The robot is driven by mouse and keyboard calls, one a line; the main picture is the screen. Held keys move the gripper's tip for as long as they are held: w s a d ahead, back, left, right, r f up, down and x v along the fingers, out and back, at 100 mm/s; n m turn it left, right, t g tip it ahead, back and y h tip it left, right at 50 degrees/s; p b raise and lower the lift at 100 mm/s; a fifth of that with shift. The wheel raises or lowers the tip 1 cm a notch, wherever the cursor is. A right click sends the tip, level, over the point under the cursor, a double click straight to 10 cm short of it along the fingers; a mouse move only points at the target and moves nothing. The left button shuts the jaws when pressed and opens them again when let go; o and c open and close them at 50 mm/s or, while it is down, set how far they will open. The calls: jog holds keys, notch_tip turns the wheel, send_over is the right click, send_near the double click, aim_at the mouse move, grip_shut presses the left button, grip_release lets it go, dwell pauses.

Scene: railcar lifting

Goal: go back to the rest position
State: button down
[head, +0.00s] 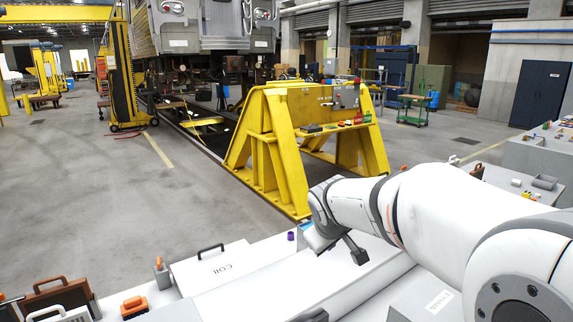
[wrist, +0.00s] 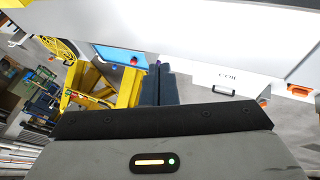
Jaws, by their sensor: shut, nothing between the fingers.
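My gripper (wrist: 158,76) shows in the wrist view as two dark fingers side by side, touching and empty. In the head view my white arm reaches in from the right, and my gripper (head: 357,256) hangs at its end over the light grey deck. The gripper is apart from the yellow stand (head: 285,140), which is farther off. Part of the gripper is hidden behind the wrist in the head view.
A white box marked COIL (head: 222,271) with a black handle lies on the deck left of the gripper. An orange item (head: 134,306) and a brown case (head: 60,294) are farther left. A railcar (head: 205,30) stands behind. Open floor (head: 120,190) lies left of the yellow stand.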

jog(key=s+d+f+m+g+b, duration=0.1)
jog(key=s+d+f+m, duration=0.1)
jog(key=s, duration=1.1)
jog(key=s+d+f+m+g+y+b, duration=0.1)
jog(key=s+d+f+m+g, duration=0.1)
jog(key=s, duration=1)
notch_tip(320, 180, down, 3)
jog(key=d+m, duration=0.1)
jog(key=m, duration=0.1)
jog(key=shift+s+f+m, duration=0.15)
jog(key=shift+s+m, duration=0.2)
jog(key=shift+m, duration=0.05)
